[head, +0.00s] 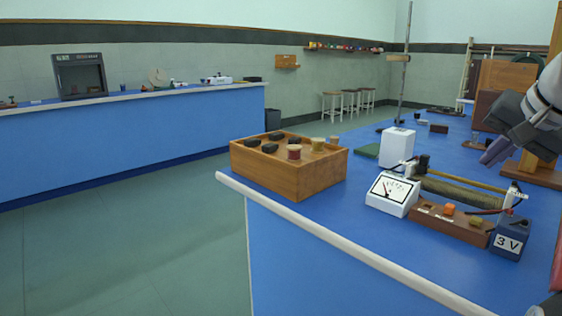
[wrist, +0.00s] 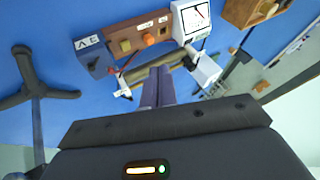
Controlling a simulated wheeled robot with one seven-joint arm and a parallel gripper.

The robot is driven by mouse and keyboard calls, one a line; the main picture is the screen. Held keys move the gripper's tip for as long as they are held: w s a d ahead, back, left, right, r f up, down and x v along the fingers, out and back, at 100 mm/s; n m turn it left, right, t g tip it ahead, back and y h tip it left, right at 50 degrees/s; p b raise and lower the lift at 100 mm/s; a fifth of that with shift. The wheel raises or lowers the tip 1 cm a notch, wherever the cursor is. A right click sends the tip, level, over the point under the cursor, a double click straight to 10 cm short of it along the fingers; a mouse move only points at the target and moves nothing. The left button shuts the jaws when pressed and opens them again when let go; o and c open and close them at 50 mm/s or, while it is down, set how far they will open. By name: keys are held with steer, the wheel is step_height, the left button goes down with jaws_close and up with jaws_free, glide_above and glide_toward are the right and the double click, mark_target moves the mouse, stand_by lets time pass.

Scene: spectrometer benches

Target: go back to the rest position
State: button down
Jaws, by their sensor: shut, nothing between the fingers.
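My gripper (head: 492,154) is at the right of the head view, above the blue bench (head: 330,240). In the wrist view my gripper (wrist: 158,78) shows its two purple-grey fingers together, with nothing between them. Below and in front of it are a white meter (head: 392,194), a wooden board with orange and yellow-green knobs (head: 452,221), and a dark blue 3 V box (head: 509,239). A long coil on a frame (head: 465,194) lies just behind the board. The gripper appears apart from all of these.
A wooden tray (head: 273,182) with dark lumps and spools stands at the bench's left corner. A white block (head: 397,147) and a tall stand (head: 404,62) are behind the meter. A wooden post rises at the far right. Open floor (head: 130,240) lies left of the bench.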

steer(key=s+a+f+n, duration=0.3)
steer(key=s+a+f, duration=0.2)
steer(key=a+f, duration=0.2)
steer(key=s+a+f+n+g, duration=0.1)
steer(key=s+a+f+n, duration=0.1)
steer(key=s+a+f, duration=0.3)
steer(key=s+a+f+n, duration=0.3)
steer(key=s+a+f, duration=0.3)
steer(key=a+f, duration=0.5)
step_height(320, 180, down, 5)
steer(key=shift+a+r+n+g, duration=0.15)
steer(key=shift+a+n+g, duration=0.15)
steer(key=shift+g, duration=0.1)
